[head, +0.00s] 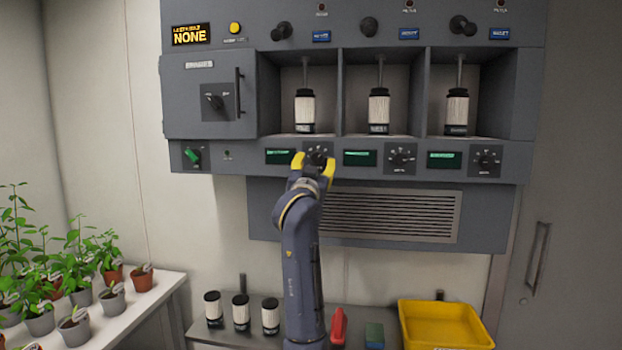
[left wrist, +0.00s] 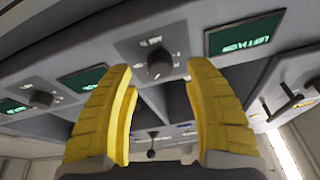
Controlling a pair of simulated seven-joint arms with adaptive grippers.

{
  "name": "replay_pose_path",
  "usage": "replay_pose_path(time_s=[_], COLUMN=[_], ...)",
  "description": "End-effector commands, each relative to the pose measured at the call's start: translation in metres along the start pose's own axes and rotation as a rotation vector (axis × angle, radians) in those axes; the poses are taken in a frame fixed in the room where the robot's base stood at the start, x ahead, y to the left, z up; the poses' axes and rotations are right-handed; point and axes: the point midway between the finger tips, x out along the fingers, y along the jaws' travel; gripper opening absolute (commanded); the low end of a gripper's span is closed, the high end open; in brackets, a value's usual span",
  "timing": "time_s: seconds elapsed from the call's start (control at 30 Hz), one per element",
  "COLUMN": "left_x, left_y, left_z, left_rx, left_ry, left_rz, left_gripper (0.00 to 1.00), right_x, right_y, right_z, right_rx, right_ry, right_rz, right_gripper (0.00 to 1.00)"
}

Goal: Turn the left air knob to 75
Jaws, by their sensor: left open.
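The left air knob (head: 318,156) is a dark dial on the panel under the left chamber bay, beside a green display (head: 279,157). In the left wrist view the same knob (left wrist: 159,65) shows as a dark round cap on a grey plate with light markings; its setting is too small to read. My left gripper (head: 314,165) is open, its yellow fingers pointing up at the knob. In the left wrist view the open gripper (left wrist: 161,78) has one finger on each side of the knob, with gaps on both sides. My right gripper is out of view.
The middle air knob (head: 402,157) and right air knob (head: 487,160) sit further along the panel. A green switch (head: 192,156) is at its left end. A vent grille (head: 390,214) lies below. A yellow tray (head: 445,324) stands on the lower bench.

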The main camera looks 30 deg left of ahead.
Motion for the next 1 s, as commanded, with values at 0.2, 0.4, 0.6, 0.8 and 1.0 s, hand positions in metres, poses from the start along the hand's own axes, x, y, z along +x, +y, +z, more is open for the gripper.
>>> replay_pose_path(time_s=[0.2, 0.4, 0.6, 0.8, 1.0], left_x=[-0.039, -0.069, -0.086, -0.092, -0.092], left_y=[0.001, 0.001, 0.001, 0.001, 0.001], left_z=[0.001, 0.001, 0.001, 0.001, 0.001], left_rx=[-0.002, -0.003, -0.001, -0.001, -0.001], left_ry=[0.001, 0.000, -0.001, -0.002, -0.002], left_rz=[0.001, 0.001, 0.002, 0.002, 0.002], left_gripper=[0.53, 0.53, 0.53, 0.53, 0.53], right_x=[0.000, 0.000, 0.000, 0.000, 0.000], right_y=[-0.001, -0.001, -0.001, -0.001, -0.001], right_z=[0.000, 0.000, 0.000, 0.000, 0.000], right_rx=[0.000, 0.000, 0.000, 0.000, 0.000], right_ry=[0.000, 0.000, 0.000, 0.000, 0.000], right_rz=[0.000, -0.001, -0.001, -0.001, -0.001], right_gripper=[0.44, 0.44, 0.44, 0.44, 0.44])
